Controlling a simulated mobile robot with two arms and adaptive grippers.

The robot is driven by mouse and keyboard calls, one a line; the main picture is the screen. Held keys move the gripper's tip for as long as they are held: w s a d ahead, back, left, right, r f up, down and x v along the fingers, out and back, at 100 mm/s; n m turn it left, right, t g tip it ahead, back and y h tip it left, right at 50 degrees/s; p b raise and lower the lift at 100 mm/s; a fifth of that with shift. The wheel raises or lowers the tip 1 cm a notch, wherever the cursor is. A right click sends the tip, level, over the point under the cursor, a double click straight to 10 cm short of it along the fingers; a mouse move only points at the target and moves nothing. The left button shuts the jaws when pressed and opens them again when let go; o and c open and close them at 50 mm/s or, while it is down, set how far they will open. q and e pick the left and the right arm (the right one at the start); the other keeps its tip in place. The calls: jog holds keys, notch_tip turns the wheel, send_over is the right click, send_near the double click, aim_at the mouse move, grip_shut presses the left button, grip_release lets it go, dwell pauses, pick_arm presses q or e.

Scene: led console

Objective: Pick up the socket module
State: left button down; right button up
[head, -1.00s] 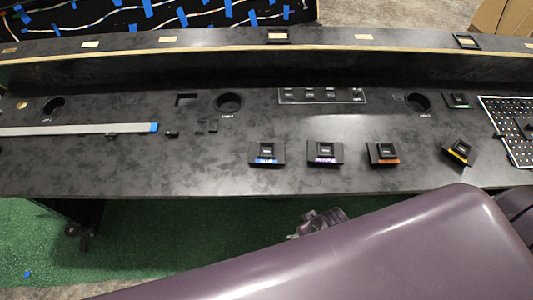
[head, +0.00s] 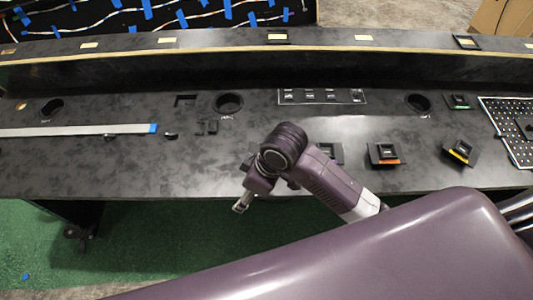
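Small black square modules with coloured front strips stand on the black console top. I cannot tell which one is the socket module. My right gripper (head: 241,207) hangs over the front edge of the console, pointing down and left, and no module shows in it. Its fingers are too small to judge. My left gripper is out of view.
The console (head: 120,175) has round holes, a labelled panel (head: 322,96), a grey strip with a blue end (head: 80,130) and a perforated plate (head: 510,125) at right. A raised ledge runs behind. The left console top is mostly clear.

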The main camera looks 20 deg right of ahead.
jog(key=w+n, duration=0.1)
jog(key=w, duration=0.1)
jog(key=w+d+r+n+h, duration=0.1)
jog(key=w, duration=0.1)
jog(key=w+d+g, duration=0.1)
jog(key=shift+w+r+n, duration=0.15)
jog(key=shift+w+n, duration=0.25)
jog(key=w+d+r, duration=0.1)
jog(key=w+d, duration=0.1)
jog(key=w+d+r+h, duration=0.1)
jog(key=w+d, duration=0.1)
jog(key=w+d+r+g+h, duration=0.1)
jog(key=w+d+r, duration=0.1)
jog(key=d, duration=0.1)
jog(key=shift+n, duration=0.4)
notch_tip(320, 180, down, 8)
jog(key=shift+d+r+p, duration=0.15)
jog(key=shift+p, duration=0.65)
jog(key=shift+c, duration=0.6)
jog(key=c, duration=0.8)
